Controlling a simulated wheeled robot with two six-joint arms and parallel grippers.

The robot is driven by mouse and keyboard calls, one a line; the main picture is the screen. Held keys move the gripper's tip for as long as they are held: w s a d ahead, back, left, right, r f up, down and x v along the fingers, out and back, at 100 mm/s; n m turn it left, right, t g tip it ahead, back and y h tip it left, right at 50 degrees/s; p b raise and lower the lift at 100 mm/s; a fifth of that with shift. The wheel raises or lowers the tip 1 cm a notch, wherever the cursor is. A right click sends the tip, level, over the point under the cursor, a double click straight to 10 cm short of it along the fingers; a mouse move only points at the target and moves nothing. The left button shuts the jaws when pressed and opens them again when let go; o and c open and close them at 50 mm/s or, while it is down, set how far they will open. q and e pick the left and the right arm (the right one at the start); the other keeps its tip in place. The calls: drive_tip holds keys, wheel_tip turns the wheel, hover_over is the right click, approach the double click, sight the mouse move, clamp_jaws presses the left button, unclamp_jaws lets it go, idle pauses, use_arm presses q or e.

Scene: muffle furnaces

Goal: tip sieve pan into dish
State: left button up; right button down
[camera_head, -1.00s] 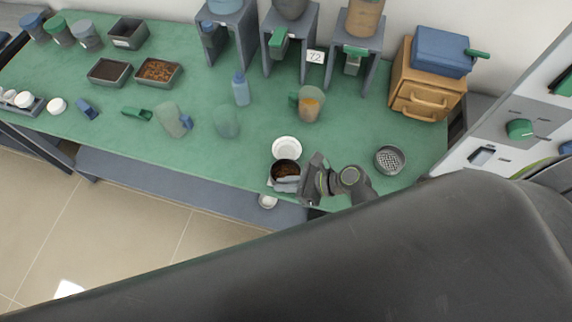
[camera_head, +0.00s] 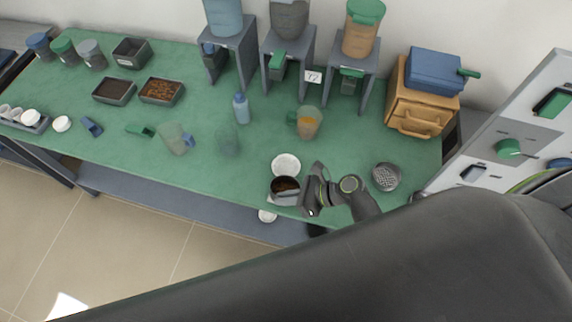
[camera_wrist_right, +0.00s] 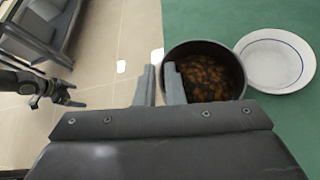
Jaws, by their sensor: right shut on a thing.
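The sieve pan, a round dark-walled pan (camera_head: 284,197) with brown pieces inside, is at the table's front edge in the head view. In the right wrist view the pan (camera_wrist_right: 205,48) shows its open top and contents. My right gripper (camera_head: 312,190) is shut on the pan's wall; its two fingers (camera_wrist_right: 161,75) straddle the rim in the wrist view. The white dish (camera_head: 286,165) lies just behind the pan on the table; its blue-ringed rim (camera_wrist_right: 276,60) is beside the pan. What looks like my left gripper (camera_wrist_right: 40,85) is at the left of the wrist view, its jaws unclear.
A round perforated sieve (camera_head: 386,177) lies right of my right gripper. A jug with orange contents (camera_head: 308,123) and a blue bottle (camera_head: 241,108) stand behind. A small white dish (camera_head: 267,216) is below the table's front edge. The green tabletop (camera_head: 345,150) has free room.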

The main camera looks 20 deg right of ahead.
drive_tip(key=shift+w+d+r+m+p, duration=0.15)
drive_tip(key=shift+r+p, duration=0.1)
drive_tip(key=shift+p, duration=0.2)
drive_tip(key=shift+w+r+m+p, duration=0.15)
drive_tip(key=shift+r+p, duration=0.1)
drive_tip(key=shift+p, duration=0.15)
drive_tip(key=shift+d+r+g+y+p, duration=0.1)
drive_tip(key=shift+g+y+p, duration=0.2)
drive_tip(key=shift+w+d+r+m+g+y+p, duration=0.35)
drive_tip(key=shift+w+r+m+p, duration=0.2)
drive_tip(key=shift+p, duration=0.35)
drive_tip(key=shift+s+a, duration=0.1)
drive_tip(key=shift+w+d+r+m+g+y, duration=0.35)
drive_tip(key=shift+w+m, duration=0.15)
drive_tip(key=shift+m, duration=0.15)
drive_tip(key=shift+r, duration=0.1)
